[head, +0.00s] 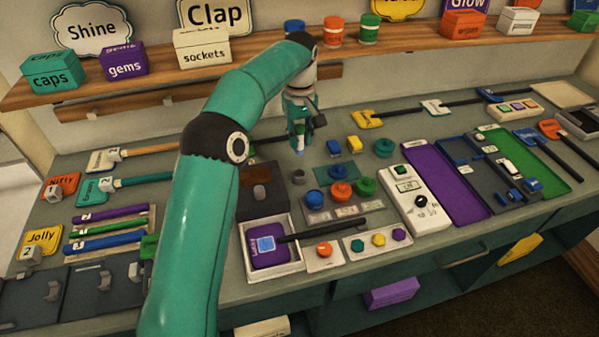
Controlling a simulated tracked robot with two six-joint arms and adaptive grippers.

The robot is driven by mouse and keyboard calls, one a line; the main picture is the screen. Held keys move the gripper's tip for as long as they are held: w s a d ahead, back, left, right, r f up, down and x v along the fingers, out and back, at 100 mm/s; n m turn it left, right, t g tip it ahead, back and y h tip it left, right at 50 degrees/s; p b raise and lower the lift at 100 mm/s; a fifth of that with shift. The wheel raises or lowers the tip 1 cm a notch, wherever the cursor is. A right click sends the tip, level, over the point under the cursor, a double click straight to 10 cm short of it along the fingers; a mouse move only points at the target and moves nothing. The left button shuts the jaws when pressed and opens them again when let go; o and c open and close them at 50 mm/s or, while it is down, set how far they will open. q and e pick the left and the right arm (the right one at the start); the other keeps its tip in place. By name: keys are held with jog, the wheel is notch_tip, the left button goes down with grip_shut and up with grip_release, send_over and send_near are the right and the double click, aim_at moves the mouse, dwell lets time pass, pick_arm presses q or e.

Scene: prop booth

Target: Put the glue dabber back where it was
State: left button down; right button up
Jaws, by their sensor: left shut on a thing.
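My left gripper (301,122) hangs over the middle of the bench, jaws pointing down. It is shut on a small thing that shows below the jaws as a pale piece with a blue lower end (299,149). I take this for the glue dabber; the jaws hide most of it. Whether its lower end touches the bench is hard to tell. A dark rod shows just left of the gripper, partly hidden by my arm. No label marks the dabber's earlier place. My right gripper is not in view.
Several round knobs are in front. A white tray (292,268) holds a purple pad, a black-handled tool lying across it. A wooden shelf (400,48) runs behind.

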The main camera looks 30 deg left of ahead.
pick_arm(q)
notch_tip(320, 180, down, 10)
jog(key=shift+s, duration=0.15)
dwell(0.3)
jog(key=shift+f, duration=0.1)
jog(key=c, duration=1)
grip_release()
notch_tip(320, 180, up, 12)
jog(key=shift+r+p, duration=0.15)
jog(key=shift+p, duration=0.25)
